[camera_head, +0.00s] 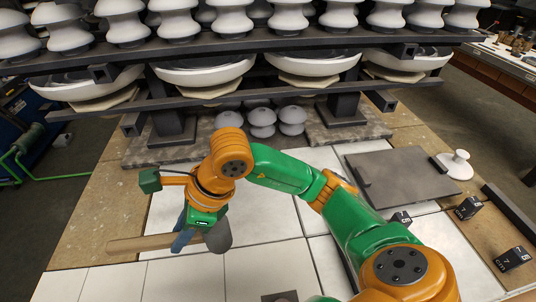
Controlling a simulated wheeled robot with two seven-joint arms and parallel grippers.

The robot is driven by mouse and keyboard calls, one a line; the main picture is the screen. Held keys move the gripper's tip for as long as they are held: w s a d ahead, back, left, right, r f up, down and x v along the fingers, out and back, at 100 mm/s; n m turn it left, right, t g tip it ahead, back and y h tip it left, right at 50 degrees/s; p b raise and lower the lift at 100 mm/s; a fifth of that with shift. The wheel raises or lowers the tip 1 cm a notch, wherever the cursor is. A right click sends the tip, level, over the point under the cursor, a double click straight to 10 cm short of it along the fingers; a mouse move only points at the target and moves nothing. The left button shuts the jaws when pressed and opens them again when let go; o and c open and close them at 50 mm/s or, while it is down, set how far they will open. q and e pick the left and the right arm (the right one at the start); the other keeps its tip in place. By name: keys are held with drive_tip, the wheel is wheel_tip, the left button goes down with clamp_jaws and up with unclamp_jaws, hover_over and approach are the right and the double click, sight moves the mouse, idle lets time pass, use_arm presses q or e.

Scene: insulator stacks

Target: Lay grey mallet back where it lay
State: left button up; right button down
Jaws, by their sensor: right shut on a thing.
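The grey mallet has a pale wooden handle (150,243) that points left and a dark grey head (219,237) at its right end. My right gripper (190,238) points down and is shut on the mallet close to the head. The mallet lies roughly level over the white tiles at the lower left. I cannot tell whether it touches the surface. The gripper hides part of the handle. My left gripper is not in view.
A dark rack with white insulators (205,70) stands across the back. A dark grey plate (402,178) lies at the right, with a white insulator piece (456,166) beside it. Black numbered blocks (468,208) stand at the right edge. White tiles (265,272) in front are mostly clear.

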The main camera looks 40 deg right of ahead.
drive_tip(key=w+d+f, duration=0.1)
drive_tip(key=d+f, duration=0.2)
drive_tip(key=w+d+f+p, duration=0.1)
drive_tip(key=w+d+f, duration=0.1)
drive_tip(key=d+f, duration=0.1)
drive_tip(key=w+d+f+p, duration=0.1)
drive_tip(key=w+d+f, duration=0.1)
drive_tip(key=d, duration=0.3)
drive_tip(key=shift+w+d+f, duration=0.1)
drive_tip(key=shift+d+f, duration=0.1)
drive_tip(key=shift+f, duration=0.4)
wheel_tip(320, 180, down, 3)
drive_tip(key=shift+r+p, duration=0.1)
drive_tip(key=shift+p, duration=0.45)
drive_tip(key=shift+d+f, duration=0.1)
drive_tip(key=shift+f, duration=0.25)
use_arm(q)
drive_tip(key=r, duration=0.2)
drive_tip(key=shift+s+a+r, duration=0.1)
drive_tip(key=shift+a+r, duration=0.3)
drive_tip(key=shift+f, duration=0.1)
use_arm(e)
drive_tip(key=shift+f, duration=0.15)
drive_tip(key=c, duration=0.7)
unclamp_jaws()
drive_tip(key=shift+o, duration=0.2)
